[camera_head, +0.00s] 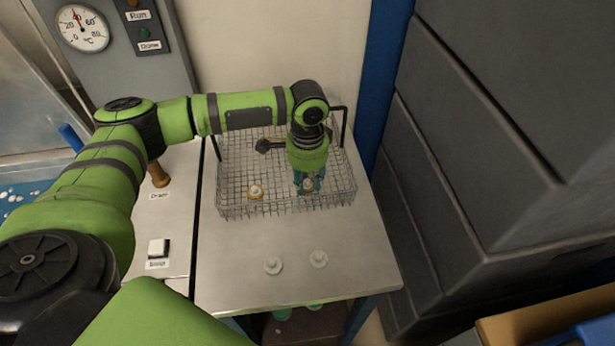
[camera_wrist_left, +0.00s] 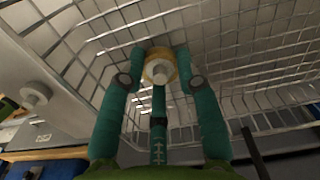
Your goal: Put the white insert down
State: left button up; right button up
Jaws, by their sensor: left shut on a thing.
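My left gripper (camera_head: 308,186) points down into the wire basket (camera_head: 286,206), at its front right part. It is shut on a white insert (camera_wrist_left: 161,73), whose pale hexagonal face shows between the teal fingers in the left wrist view. A brass ring (camera_wrist_left: 158,58) shows around the insert there. I cannot tell whether the insert touches the basket floor. A second white piece with a brass ring (camera_head: 256,191) sits in the basket's front left part. Two more white inserts, one on the left (camera_head: 273,265) and one on the right (camera_head: 319,259), stand on the bench in front of the basket.
The metal bench top (camera_head: 240,285) is mostly clear in front of the basket. A drain lever (camera_head: 159,175) and a white switch (camera_head: 158,247) are on the panel at the left. Dark grey boxes (camera_head: 480,120) stand close on the right, beyond a blue post (camera_head: 386,70).

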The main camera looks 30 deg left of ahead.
aim_at(308, 181)
pick_arm(q)
jog(key=shift+f, duration=0.1)
jog(key=o, duration=1.1)
notch_tip(308, 181, up, 12)
jog(key=b, duration=0.2)
